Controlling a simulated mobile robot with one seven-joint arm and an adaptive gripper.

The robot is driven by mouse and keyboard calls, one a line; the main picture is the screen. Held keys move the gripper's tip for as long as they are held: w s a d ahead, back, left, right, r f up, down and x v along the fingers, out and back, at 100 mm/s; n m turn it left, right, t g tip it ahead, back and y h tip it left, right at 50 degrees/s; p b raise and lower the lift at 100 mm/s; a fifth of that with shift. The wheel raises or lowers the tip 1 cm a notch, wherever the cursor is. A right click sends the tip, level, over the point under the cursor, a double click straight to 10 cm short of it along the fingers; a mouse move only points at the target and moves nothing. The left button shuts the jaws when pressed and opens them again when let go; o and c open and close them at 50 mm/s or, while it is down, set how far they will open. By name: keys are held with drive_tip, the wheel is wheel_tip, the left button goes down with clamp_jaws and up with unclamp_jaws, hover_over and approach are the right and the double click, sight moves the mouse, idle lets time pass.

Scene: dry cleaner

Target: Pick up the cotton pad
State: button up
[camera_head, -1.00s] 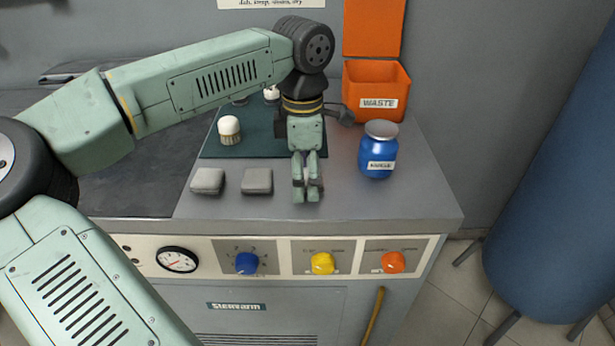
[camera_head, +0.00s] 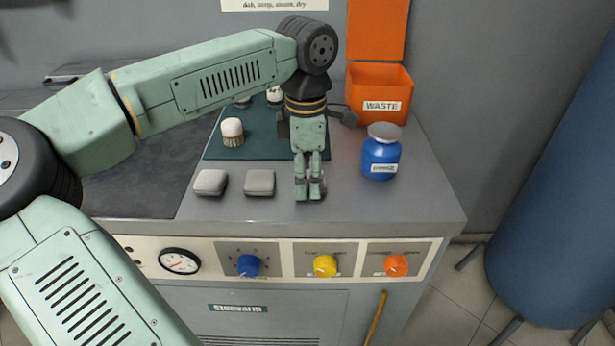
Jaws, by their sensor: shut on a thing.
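My gripper (camera_head: 309,192) points straight down over the front of the grey counter top, right of two grey square pads. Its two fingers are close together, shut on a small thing. Only a thin sliver shows between the fingers; I take it for the cotton pad, but its shape is hidden. The fingertips are at or just above the counter; I cannot tell whether they touch it. The left grey pad (camera_head: 210,182) and the right grey pad (camera_head: 260,183) lie flat and apart from my gripper.
A blue jar (camera_head: 381,155) with a grey lid stands right of my gripper. An orange waste bin (camera_head: 379,92) with its lid up is behind it. A white-topped brush (camera_head: 232,132) stands on a dark green mat (camera_head: 262,147). Knobs line the front panel below.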

drive_tip(key=shift+r, duration=0.6)
drive_tip(key=shift+s+a+r+b, duration=0.1)
drive_tip(key=shift+s+r+b, duration=0.1)
drive_tip(key=shift+r+b, duration=0.7)
drive_tip(key=s+a+r+b, duration=0.1)
drive_tip(key=s, duration=0.6)
drive_tip(key=s+a+b, duration=0.2)
drive_tip(key=s, duration=0.6)
drive_tip(key=shift+a+r, duration=0.25)
drive_tip(key=shift+r, duration=0.15)
drive_tip(key=shift+s, duration=0.1)
drive_tip(key=shift+o, duration=1.2)
drive_tip(key=c, duration=0.4)
drive_tip(key=shift+c, duration=0.2)
